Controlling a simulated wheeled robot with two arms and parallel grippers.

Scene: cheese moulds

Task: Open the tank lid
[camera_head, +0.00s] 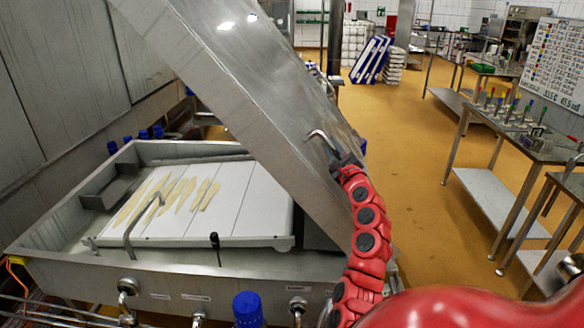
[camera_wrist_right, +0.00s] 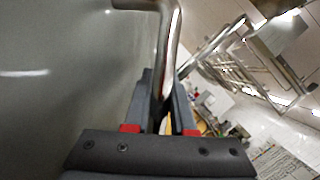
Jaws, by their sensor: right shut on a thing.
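The tank lid (camera_head: 230,75) is a large steel panel. It stands raised and tilted over the right part of the open steel tank (camera_head: 130,260). A bent metal handle (camera_head: 322,134) sits on the lid's face near its lower right edge. My right gripper (camera_head: 342,160) is at this handle, at the end of the red arm. In the right wrist view my gripper (camera_wrist_right: 161,100) is shut on the handle's bar (camera_wrist_right: 168,45), close to the grey lid surface (camera_wrist_right: 60,80). My left gripper is not in view.
White boards (camera_head: 245,200) with pale strips (camera_head: 180,195) lie inside the tank. A blue-capped fitting (camera_head: 247,308) and a short black-tipped lever (camera_head: 215,245) stand at the tank's front. Steel tables (camera_head: 500,190) stand at right, with clear yellow floor (camera_head: 430,210) between.

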